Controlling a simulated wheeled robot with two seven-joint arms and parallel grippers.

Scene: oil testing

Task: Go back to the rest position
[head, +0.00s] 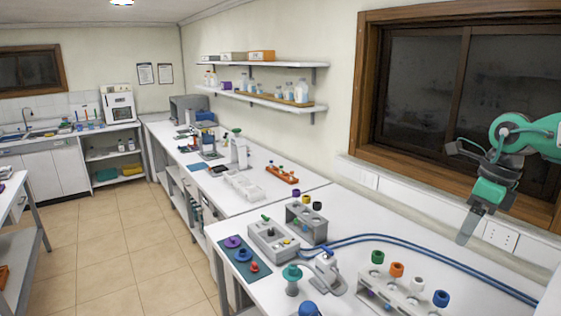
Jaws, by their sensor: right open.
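My right gripper (467,226) comes in from the right on a green and grey arm. It hangs above the right part of the near white table (355,204), in front of the wall below the window. It touches nothing that I can see and holds nothing visible. My left gripper does not show.
Below my right gripper stands a grey rack (374,289) with green, orange, white and blue capped tubes. A second grey rack (307,224), a grey device (272,241), a teal mat (238,252) and blue tubing (430,252) lie leftward. The tiled floor (130,235) at left is clear.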

